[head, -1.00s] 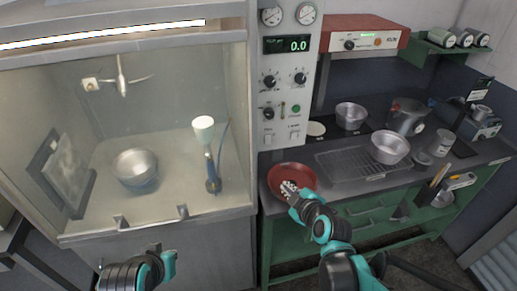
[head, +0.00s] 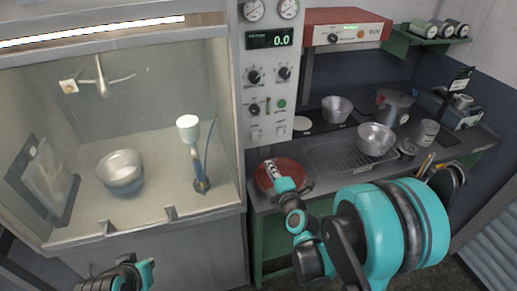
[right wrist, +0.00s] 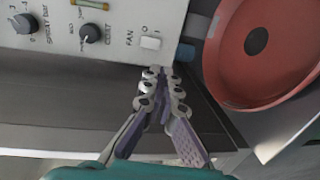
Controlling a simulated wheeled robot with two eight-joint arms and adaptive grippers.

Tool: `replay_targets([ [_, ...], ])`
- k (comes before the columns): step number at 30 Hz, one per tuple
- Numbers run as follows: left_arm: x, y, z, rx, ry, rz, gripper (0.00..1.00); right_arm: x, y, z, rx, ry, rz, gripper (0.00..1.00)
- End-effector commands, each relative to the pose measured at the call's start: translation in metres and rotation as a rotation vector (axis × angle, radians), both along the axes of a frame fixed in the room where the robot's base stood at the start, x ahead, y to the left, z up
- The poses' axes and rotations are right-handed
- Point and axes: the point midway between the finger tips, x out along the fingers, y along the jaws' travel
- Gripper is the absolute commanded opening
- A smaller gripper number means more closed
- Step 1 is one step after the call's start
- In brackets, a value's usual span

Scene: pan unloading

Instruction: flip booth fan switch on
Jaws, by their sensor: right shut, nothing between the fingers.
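The fan switch (right wrist: 150,43) is a small white rocker beside the printed word FAN on the light grey control panel (right wrist: 100,15). The panel also stands beside the booth in the head view (head: 266,95), where two small switches sit at its lower end; I cannot tell which is the fan's. My right gripper (right wrist: 163,74) is shut and empty, its fingertips just below the rocker in the right wrist view. Contact cannot be made out. In the head view the right gripper (head: 271,170) is in front of the red pan. My left gripper (head: 146,272) is low in front of the booth.
The red pan (right wrist: 233,62) lies close to the right gripper. The glass-fronted booth (head: 140,115) holds a metal bowl (head: 120,168) and a spray stand (head: 195,160). Metal pots (head: 376,139) and a rack stand on the bench at the right.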

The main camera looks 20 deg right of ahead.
Motion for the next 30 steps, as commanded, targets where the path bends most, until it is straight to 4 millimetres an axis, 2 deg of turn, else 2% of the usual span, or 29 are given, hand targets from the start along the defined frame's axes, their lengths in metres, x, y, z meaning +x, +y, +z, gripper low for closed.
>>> replay_targets([
  [5, 0.0, 0.0, -0.003, 0.0, 0.0, 0.0, 0.0, 0.017, 0.001, -0.003, 0.0, 0.0, 0.001, 0.0],
  [15, 0.0, 0.0, -0.016, 0.0, 0.0, 0.0, 0.0, 0.087, 0.004, -0.014, 0.0, 0.0, 0.001, 0.0],
  [21, 0.0, 0.0, -0.024, 0.0, 0.0, 0.0, 0.0, 0.12, 0.005, -0.019, 0.0, 0.0, 0.001, 0.0],
  [25, 0.0, 0.0, -0.026, 0.0, 0.0, 0.0, 0.0, 0.132, 0.005, -0.02, 0.0, 0.001, 0.001, 0.0],
  [30, 0.0, 0.0, -0.027, 0.0, 0.0, 0.0, 0.0, 0.138, 0.005, -0.02, 0.001, 0.001, 0.001, 0.0],
])
